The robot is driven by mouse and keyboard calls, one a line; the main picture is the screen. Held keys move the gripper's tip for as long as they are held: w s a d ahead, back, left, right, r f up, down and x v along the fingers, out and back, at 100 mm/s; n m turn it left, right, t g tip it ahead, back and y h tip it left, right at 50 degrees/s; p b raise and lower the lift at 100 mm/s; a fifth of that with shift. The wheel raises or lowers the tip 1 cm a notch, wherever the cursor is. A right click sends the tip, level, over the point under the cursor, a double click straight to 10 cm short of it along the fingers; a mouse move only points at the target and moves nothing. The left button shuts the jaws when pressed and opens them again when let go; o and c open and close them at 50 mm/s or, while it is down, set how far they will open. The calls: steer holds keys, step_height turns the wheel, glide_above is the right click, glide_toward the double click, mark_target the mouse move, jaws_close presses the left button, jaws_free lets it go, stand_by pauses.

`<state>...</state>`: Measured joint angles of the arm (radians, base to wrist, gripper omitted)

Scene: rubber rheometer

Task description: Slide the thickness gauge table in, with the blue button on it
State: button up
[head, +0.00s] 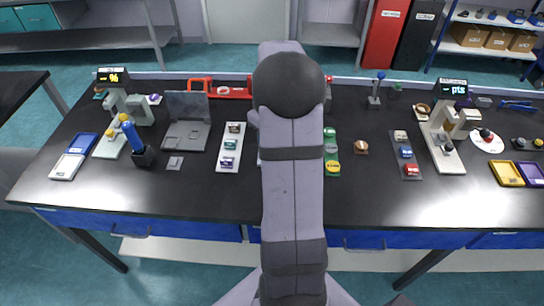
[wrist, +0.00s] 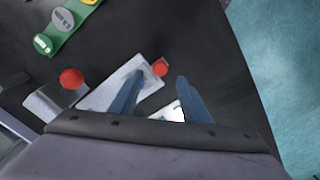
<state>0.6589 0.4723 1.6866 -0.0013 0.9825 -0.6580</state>
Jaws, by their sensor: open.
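In the wrist view my gripper (wrist: 161,77) is open, its two blue-grey fingers apart above a pale flat plate (wrist: 98,97). The plate, which looks like the gauge table, has a small red knob (wrist: 160,68) at its far end, showing between the fingertips. The left finger covers part of the plate. Touch between fingers and plate or knob cannot be told. A grey block (wrist: 50,102) with a red ball (wrist: 72,79) stands left of the plate. I cannot make out a blue button on the plate. In the head view my arm hides this spot.
A green strip (wrist: 65,25) with round buttons lies beyond the plate; it also shows in the head view (head: 331,148). A white strip (head: 229,147) and a dark strip (head: 405,154) with coloured pieces flank my arm. The dark bench (wrist: 205,45) is bare right of the knob.

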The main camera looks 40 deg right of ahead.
steer(key=shift+f+p, duration=0.95)
steer(key=shift+f, duration=2.55)
jaws_close()
